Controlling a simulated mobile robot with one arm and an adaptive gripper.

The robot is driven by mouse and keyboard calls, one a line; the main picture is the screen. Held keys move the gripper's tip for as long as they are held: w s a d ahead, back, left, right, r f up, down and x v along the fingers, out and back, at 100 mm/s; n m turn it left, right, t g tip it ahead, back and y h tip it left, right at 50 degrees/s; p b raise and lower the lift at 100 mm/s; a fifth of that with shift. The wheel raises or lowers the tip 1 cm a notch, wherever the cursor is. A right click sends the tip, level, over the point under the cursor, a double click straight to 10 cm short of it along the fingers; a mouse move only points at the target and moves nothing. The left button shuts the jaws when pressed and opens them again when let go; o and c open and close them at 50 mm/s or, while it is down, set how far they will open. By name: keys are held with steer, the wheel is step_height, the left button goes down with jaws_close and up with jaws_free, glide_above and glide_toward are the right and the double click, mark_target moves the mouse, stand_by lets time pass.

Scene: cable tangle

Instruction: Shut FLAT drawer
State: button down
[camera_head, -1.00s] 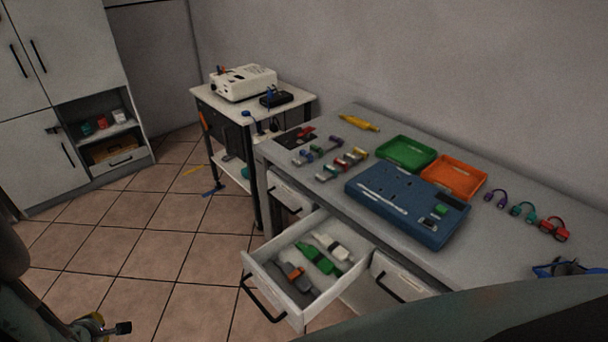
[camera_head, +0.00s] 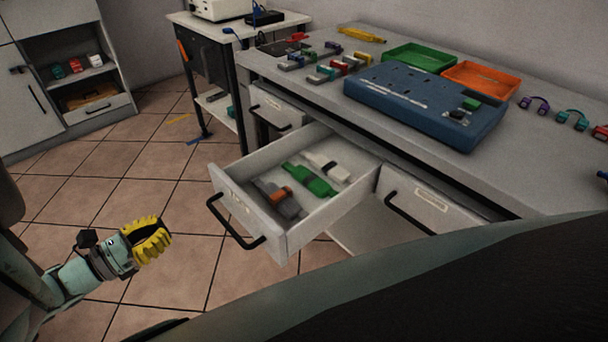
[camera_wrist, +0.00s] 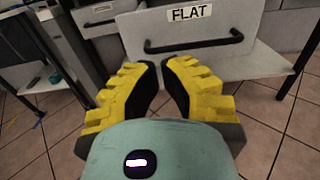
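The FLAT drawer (camera_head: 242,206) is pulled well out of the workbench in the head view. Its front has a black bar handle (camera_head: 234,229), and grey, green and white flat items lie inside. In the wrist view the drawer front (camera_wrist: 240,37) shows its FLAT label (camera_wrist: 189,13) above the handle (camera_wrist: 194,42). My gripper (camera_head: 158,238) is at the lower left in the head view, apart from the drawer and lower than its front. In the wrist view my gripper's yellow padded fingers (camera_wrist: 161,66) point at the handle with a narrow gap between them and nothing held.
Another drawer (camera_head: 275,110) sits left of the open one, and a further drawer front (camera_head: 430,203) to its right. The bench top (camera_head: 515,170) carries a blue case, green and orange trays and connectors. Tiled floor (camera_head: 110,190) is clear left of the drawer.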

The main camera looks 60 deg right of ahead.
mark_target(227, 192)
steer(key=p+x, duration=0.1)
steer(key=x, duration=1.3)
steer(key=shift+s, duration=0.15)
